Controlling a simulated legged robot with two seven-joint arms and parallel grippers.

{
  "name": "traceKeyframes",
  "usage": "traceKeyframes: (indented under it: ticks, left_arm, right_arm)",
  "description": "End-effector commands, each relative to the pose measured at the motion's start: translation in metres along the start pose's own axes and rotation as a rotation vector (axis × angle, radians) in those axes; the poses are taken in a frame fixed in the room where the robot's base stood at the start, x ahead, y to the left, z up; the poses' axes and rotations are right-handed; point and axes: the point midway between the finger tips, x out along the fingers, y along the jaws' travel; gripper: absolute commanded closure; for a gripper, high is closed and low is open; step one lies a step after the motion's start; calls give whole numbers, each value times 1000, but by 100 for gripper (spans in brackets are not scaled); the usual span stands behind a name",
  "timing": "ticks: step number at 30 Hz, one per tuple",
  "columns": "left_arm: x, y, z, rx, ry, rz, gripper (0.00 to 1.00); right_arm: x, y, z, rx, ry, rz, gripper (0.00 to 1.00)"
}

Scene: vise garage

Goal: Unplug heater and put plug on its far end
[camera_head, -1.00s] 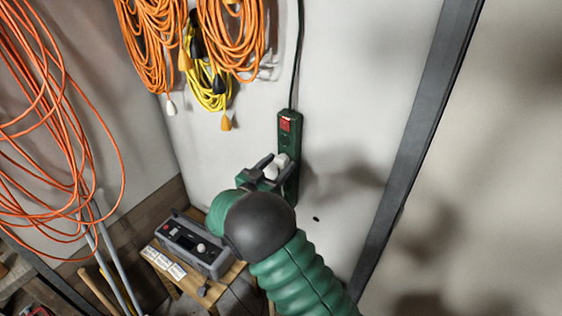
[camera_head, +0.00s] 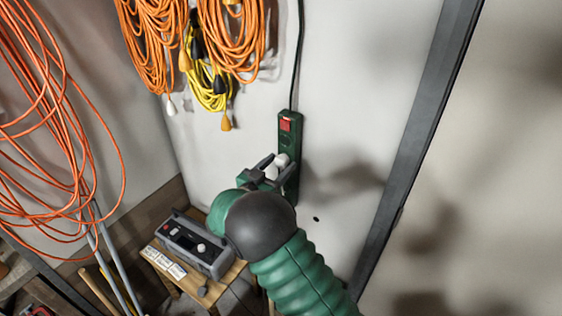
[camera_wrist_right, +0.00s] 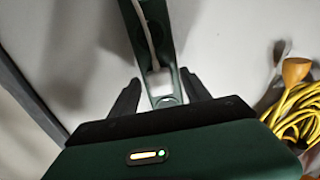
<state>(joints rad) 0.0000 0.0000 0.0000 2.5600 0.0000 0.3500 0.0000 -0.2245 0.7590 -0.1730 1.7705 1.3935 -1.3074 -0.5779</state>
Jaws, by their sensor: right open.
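A green power strip (camera_head: 289,145) with a red switch is fixed upright on the wall, with a black cable running up from it. A white plug (camera_head: 281,160) sits at the strip's lower part. In the right wrist view the white plug (camera_wrist_right: 160,82) and its pale cord show between the fingers. My right gripper (camera_head: 270,165) is open at the plug, a finger on either side; in the right wrist view the gripper (camera_wrist_right: 160,95) shows gaps beside the plug. The grey heater-like box (camera_head: 196,245) rests on a wooden stool below. My left gripper is out of view.
Orange cord coils (camera_head: 150,45) and a yellow coil (camera_head: 208,88) hang on the wall at upper left. A large orange coil (camera_head: 60,120) hangs at far left. A dark metal post (camera_head: 415,150) stands at right. The wall between strip and post is clear.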

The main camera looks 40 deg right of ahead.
Motion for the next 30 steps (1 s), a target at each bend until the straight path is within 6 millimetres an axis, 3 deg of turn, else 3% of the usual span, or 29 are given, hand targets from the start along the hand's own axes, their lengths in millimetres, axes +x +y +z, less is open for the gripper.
traceKeyframes:
  ticks: [12, 25, 30]
  left_arm:
    - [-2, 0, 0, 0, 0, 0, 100]
    - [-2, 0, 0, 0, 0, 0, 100]
    - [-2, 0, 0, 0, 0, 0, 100]
  right_arm:
    - [0, 0, 0, 1, 0, 0, 45]
    - [0, 0, 0, 0, 0, 0, 100]
    - [0, 0, 0, 0, 0, 0, 100]
